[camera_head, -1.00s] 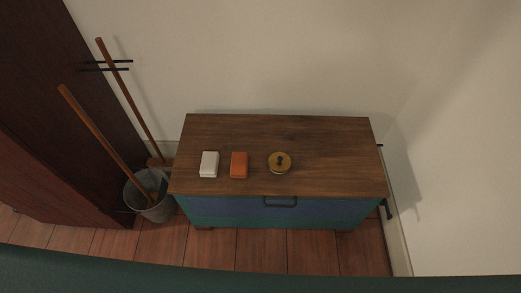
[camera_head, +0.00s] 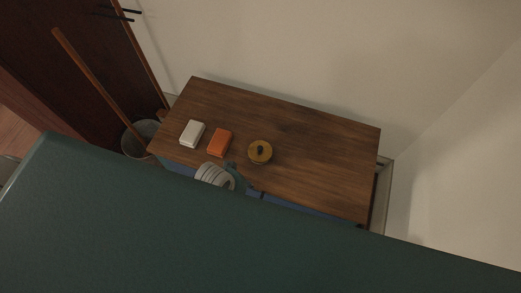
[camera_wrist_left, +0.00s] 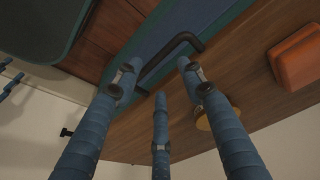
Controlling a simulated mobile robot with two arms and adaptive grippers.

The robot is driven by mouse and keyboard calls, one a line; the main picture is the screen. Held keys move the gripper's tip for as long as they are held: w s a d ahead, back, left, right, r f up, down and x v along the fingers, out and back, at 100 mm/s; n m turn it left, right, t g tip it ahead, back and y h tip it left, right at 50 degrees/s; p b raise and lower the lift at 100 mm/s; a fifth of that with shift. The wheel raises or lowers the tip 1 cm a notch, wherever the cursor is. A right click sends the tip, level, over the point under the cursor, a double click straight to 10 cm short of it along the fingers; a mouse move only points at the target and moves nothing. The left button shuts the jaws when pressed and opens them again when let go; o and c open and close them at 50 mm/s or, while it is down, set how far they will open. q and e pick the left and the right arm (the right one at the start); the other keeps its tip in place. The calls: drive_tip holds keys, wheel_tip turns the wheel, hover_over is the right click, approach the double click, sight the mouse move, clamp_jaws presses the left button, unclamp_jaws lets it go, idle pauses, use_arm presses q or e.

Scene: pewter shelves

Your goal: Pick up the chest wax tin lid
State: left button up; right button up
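The wax tin with its lid (camera_head: 260,152) is a round, golden-brown piece with a dark knob on top. It sits on the wooden chest top (camera_head: 310,165), right of the orange block. In the left wrist view a yellowish edge of the tin (camera_wrist_left: 203,123) shows, mostly hidden behind a finger. My left gripper (camera_wrist_left: 158,76) has its blue fingers spread apart with nothing between them, near the chest's front edge and handle. In the head view only a pale, ribbed part of my left arm shows in front of the chest. My right gripper is in neither view.
An orange block (camera_head: 220,143) and a white block (camera_head: 192,133) lie left of the tin. The dark chest handle (camera_wrist_left: 172,58) sticks out at the front. The chest top's right side is clear.

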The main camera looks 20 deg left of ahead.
sight(260, 148)
use_arm(q)
drive_tip(key=shift+m+h, duration=0.3)
drive_tip(key=shift+m, duration=0.5)
drive_tip(key=w+r, duration=0.1)
drive_tip(key=w, duration=0.1)
drive_tip(key=w+d+r, duration=0.2)
drive_tip(key=w, duration=0.1)
drive_tip(key=shift+w+d, duration=0.15)
drive_tip(key=shift+w, duration=0.15)
drive_tip(key=w+a+r+m+g, duration=0.2)
drive_tip(key=w+a+r+m, duration=0.15)
drive_tip(key=w+r, duration=0.65)
drive_tip(key=shift+m+y, duration=0.4)
drive_tip(key=shift+m, duration=0.05)
drive_tip(key=f, duration=0.2)
drive_tip(key=d+f, duration=0.1)
drive_tip(key=f, duration=0.2)
drive_tip(key=shift+w+d+f, duration=0.25)
drive_tip(key=shift+w+f, duration=0.05)
drive_tip(key=shift+w, duration=0.1)
drive_tip(key=f, duration=0.3)
drive_tip(key=d+f, duration=0.1)
drive_tip(key=shift+w+f+b, duration=0.35)
drive_tip(key=shift+b, duration=0.05)
drive_tip(key=shift+a, duration=0.1)
clamp_jaws()
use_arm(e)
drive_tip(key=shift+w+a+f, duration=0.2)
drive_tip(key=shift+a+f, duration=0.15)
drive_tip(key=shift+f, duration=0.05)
